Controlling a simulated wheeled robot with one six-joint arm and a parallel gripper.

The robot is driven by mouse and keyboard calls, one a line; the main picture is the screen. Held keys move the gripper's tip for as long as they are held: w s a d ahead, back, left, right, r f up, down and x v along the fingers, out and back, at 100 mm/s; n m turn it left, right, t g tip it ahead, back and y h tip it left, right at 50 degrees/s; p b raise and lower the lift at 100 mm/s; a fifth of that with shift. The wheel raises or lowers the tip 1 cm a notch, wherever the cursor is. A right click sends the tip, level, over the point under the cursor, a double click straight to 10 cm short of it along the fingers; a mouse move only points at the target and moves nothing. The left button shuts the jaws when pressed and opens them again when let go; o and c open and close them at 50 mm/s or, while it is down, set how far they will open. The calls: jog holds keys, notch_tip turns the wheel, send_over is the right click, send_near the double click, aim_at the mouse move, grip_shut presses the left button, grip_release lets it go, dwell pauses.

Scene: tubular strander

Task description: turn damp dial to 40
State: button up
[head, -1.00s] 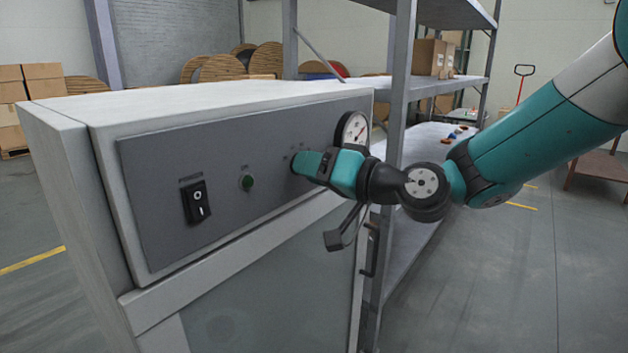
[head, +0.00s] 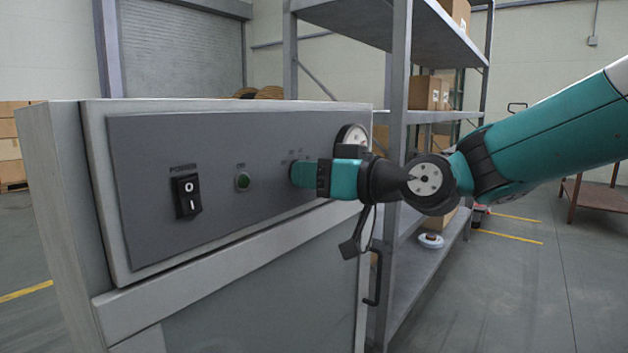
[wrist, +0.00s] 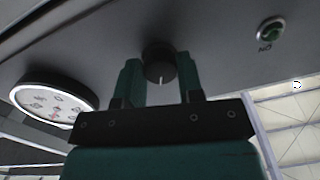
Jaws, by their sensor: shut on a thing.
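The damp dial, a small dark knob with a light pointer mark, sits on the grey control panel (head: 215,180). The knob (wrist: 158,63) shows in the wrist view between the two teal fingers of my gripper (wrist: 160,82). In the head view my gripper (head: 303,173) reaches the panel from the right and hides most of the dial. Faint scale marks show just above the fingers, too small to read. The gripper is shut on the dial.
A round gauge (head: 351,138) sits right of the dial, partly behind my gripper; it also shows in the wrist view (wrist: 52,100). A green lamp (head: 243,181) and a black power switch (head: 187,197) are to the left. A metal shelf (head: 398,120) stands just behind the cabinet.

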jog(key=o, duration=0.9)
jog(key=shift+s, duration=0.1)
jog(key=b+v, duration=0.1)
jog(key=v, duration=1.6)
jog(key=shift+s+d+b, duration=0.15)
jog(key=shift+b, duration=0.2)
